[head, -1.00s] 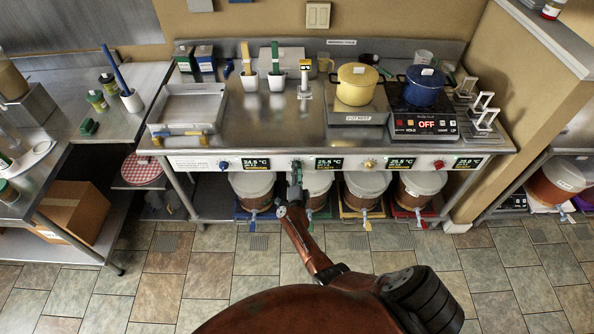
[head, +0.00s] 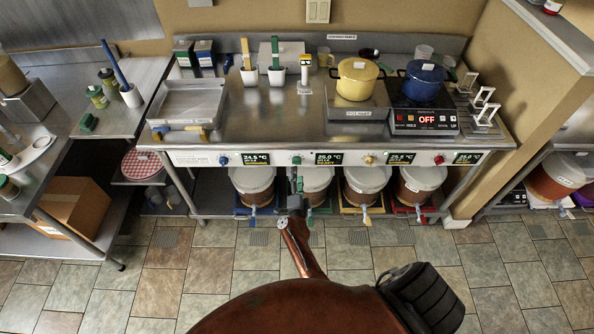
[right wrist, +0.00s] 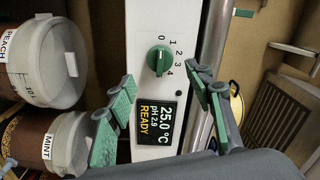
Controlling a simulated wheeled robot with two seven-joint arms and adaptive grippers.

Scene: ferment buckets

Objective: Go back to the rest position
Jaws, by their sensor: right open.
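My right gripper (head: 296,188) is in front of the bench's white control panel (head: 215,159), near the green knob (head: 296,160). In the right wrist view its two green-padded fingers (right wrist: 163,105) are spread apart, with nothing between them. The green knob (right wrist: 158,60) lies beyond the fingertips, on a scale from 0 to 4, apart from them. Below it in that view, a display (right wrist: 158,122) reads 25.0 °C and READY. My left gripper is not in view.
Lidded buckets (head: 254,178) stand on the shelf under the panel; one is labelled MINT (right wrist: 70,150). A yellow pot (head: 357,80) and a blue pot (head: 424,80) stand on the bench. Open tiled floor (head: 160,275) lies in front.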

